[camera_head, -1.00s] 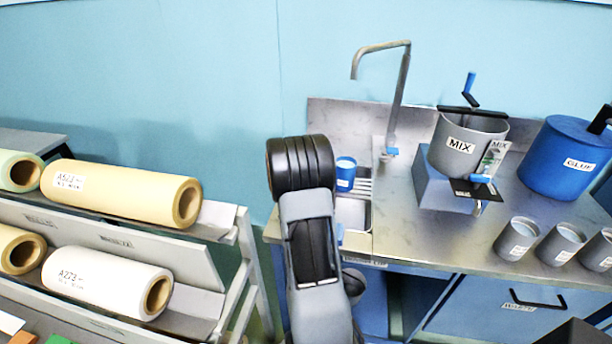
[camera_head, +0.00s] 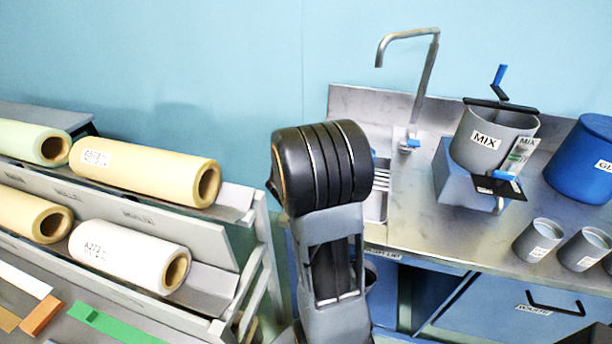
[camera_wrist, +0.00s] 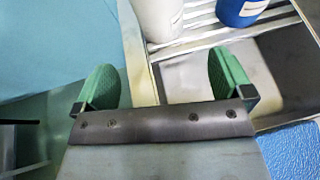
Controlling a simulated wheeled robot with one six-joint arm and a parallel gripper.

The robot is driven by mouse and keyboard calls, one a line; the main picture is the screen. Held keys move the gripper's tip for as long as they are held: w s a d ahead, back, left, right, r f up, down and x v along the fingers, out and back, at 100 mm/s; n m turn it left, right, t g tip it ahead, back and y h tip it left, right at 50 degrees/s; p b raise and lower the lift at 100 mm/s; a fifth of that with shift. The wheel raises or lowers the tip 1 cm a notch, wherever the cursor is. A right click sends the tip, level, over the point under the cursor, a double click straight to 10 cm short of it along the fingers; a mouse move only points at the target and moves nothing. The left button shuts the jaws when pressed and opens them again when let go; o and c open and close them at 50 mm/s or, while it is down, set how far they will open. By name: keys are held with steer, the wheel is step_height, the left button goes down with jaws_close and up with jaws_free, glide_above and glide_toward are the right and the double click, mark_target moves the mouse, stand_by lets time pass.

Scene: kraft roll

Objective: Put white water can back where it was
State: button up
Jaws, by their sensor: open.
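A white can (camera_wrist: 160,16) stands upright on the slatted drainer at the top of the wrist view, partly cut off by the frame. A blue can (camera_wrist: 240,10) with a white label stands just right of it. My gripper (camera_wrist: 165,82) is open, with its two green fingers spread and nothing between them. The white can is ahead of the fingers and apart from them. In the head view my arm hides the gripper and both cans.
The drainer (camera_wrist: 200,42) borders a metal basin (camera_wrist: 285,68). In the head view the faucet (camera_head: 428,75), the MIX pot (camera_head: 490,137), a blue bucket (camera_head: 585,165) and grey cups (camera_head: 538,240) stand to the right. Paper rolls (camera_head: 145,172) lie on a rack at left.

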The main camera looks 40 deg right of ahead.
steer(key=s+a+r+m+y, duration=0.1)
steer(key=s+a+m+y, duration=0.3)
steer(key=a+m, duration=0.3)
steer(key=s+a+r+m+g+y, duration=0.1)
steer(key=s+a+m+y, duration=0.3)
steer(key=a+m, duration=0.4)
steer(key=s+a+r+m+g+y, duration=0.1)
steer(key=s+a+m+y, duration=0.3)
steer(key=a, duration=1)
steer(key=shift+s+a+r+m+y, duration=0.3)
steer(key=shift+s+a+r+m, duration=0.1)
steer(key=shift+m, duration=1.4)
